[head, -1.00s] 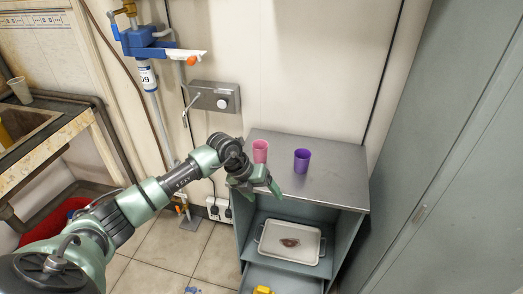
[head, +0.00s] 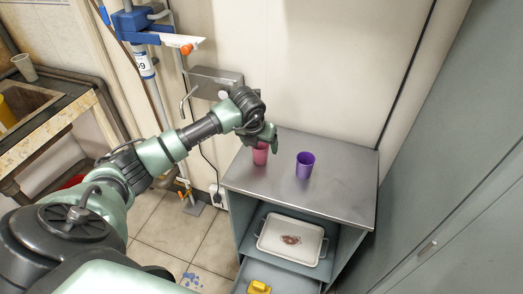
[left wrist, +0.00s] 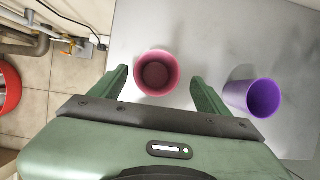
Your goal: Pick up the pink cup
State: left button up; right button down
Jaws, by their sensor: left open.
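The pink cup (head: 260,155) stands upright on the left part of the grey cabinet top, its rim partly hidden by my left gripper in the head view. My left gripper (head: 266,137) is directly above it, pointing down. In the left wrist view the pink cup (left wrist: 157,73) appears between the two spread, open fingers (left wrist: 158,84), with a gap on each side. I cannot tell whether the fingertips are below its rim. My right gripper is in neither view.
A purple cup (head: 305,165) stands to the right of the pink one, close to the right finger in the left wrist view (left wrist: 262,98). The cabinet top (head: 335,195) is otherwise clear. A metal tray (head: 264,246) sits on the shelf below. A wall box (head: 213,82) is behind.

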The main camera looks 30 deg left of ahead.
pick_arm(q)
jog(key=x, duration=0.2)
jog(key=p+x, duration=0.1)
jog(key=x, duration=0.1)
jog(key=shift+s+a, duration=0.2)
jog(key=shift+s, duration=0.05)
jog(key=shift+w+f, duration=0.15)
jog(key=shift+f, duration=0.25)
jog(key=c, duration=1.4)
pick_arm(e)
jog(key=shift+w+a+r, duration=0.15)
jog(key=shift+w+r, duration=0.35)
jog(key=shift+r, duration=0.25)
